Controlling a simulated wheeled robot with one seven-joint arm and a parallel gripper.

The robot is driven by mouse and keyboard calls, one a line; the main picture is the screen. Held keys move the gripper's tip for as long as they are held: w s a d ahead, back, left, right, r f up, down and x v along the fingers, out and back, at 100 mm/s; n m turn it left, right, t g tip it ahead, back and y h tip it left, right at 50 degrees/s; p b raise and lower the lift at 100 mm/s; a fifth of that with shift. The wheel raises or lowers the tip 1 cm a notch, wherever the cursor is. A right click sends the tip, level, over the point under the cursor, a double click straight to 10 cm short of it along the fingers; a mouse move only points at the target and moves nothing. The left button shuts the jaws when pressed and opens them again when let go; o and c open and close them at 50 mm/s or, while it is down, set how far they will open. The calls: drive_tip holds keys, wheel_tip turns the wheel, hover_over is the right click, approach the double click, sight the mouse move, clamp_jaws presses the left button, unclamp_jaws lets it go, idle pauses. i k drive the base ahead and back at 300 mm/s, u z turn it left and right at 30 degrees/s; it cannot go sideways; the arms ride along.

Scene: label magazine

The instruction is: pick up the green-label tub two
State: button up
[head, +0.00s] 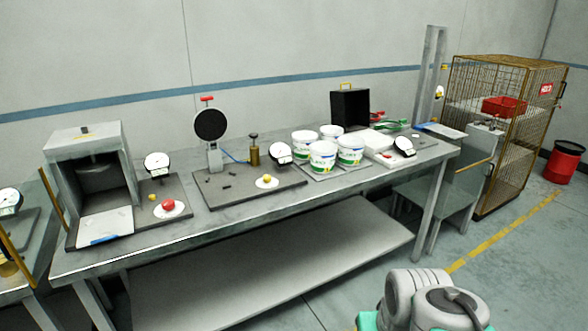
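Several white tubs with green labels stand close together on a thin grey board (322,174) on the workbench. A front-left tub (323,157) and a front-right tub (350,150) show their labels most clearly. A back-left tub (303,143) and a back-right tub (331,133) are partly hidden behind them. I cannot tell which one is tub two; no number is readable. My gripper is not in view. Only grey and teal links of my own arm show at the bottom right, well apart from the tubs.
Dial gauges (281,152) and (404,146) flank the tubs. A black box (349,108) stands behind them, and a white flat case (376,141) lies to their right. A wire cage (515,130) stands at the right. Floor before the workbench (230,219) is clear.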

sight(350, 146)
drive_tip(key=z, duration=1.3)
drive_tip(key=i, duration=4.85)
drive_tip(key=u, duration=3.8)
